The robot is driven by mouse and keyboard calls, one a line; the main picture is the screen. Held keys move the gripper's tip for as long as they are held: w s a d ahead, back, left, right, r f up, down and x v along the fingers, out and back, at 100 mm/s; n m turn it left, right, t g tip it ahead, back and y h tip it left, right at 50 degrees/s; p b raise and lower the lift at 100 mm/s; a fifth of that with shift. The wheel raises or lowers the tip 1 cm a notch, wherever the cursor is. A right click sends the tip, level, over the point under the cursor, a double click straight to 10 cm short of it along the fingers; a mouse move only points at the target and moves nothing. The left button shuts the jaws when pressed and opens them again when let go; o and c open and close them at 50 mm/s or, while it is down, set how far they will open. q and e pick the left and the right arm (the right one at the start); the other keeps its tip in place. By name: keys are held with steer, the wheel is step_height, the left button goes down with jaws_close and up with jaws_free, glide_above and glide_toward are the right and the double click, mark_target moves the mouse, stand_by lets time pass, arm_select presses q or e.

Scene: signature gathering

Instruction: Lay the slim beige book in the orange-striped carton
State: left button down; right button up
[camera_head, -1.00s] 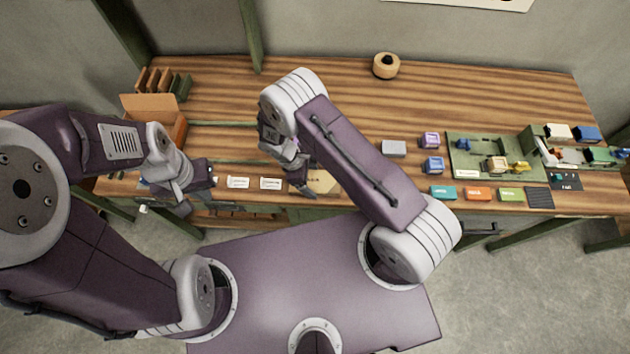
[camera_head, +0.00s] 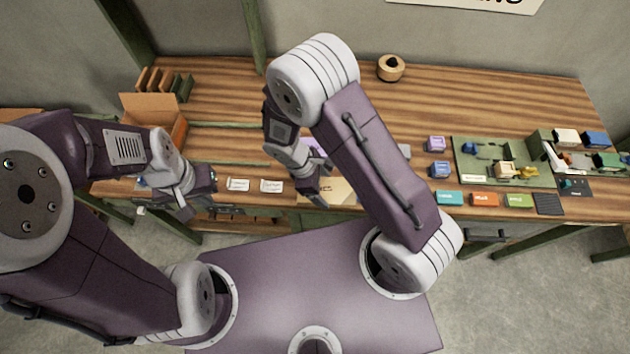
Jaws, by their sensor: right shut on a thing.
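The slim beige book (camera_head: 341,191) is at the table's front edge, partly hidden by my right arm. My right gripper (camera_head: 318,184) is shut on the book at its left part; whether the book is clear of the table I cannot tell.
Two white labels (camera_head: 238,184) lie along the front edge. Upright brown and green folders (camera_head: 163,82) stand behind the carton. A tape roll (camera_head: 390,68) sits at the back. Coloured boxes (camera_head: 484,199) and a green tray (camera_head: 485,178) fill the right. The back middle is clear.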

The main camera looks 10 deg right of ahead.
mark_target(334, 200)
steer(key=s+r, duration=0.1)
steer(key=s+d+r, duration=0.1)
steer(key=s, duration=0.1)
steer(key=s+r, duration=0.1)
steer(key=s, duration=0.1)
steer(key=shift+s+d+b, duration=0.1)
steer(key=shift+d+b, duration=0.05)
steer(key=shift+b, duration=0.15)
steer(key=shift+s+r, duration=0.1)
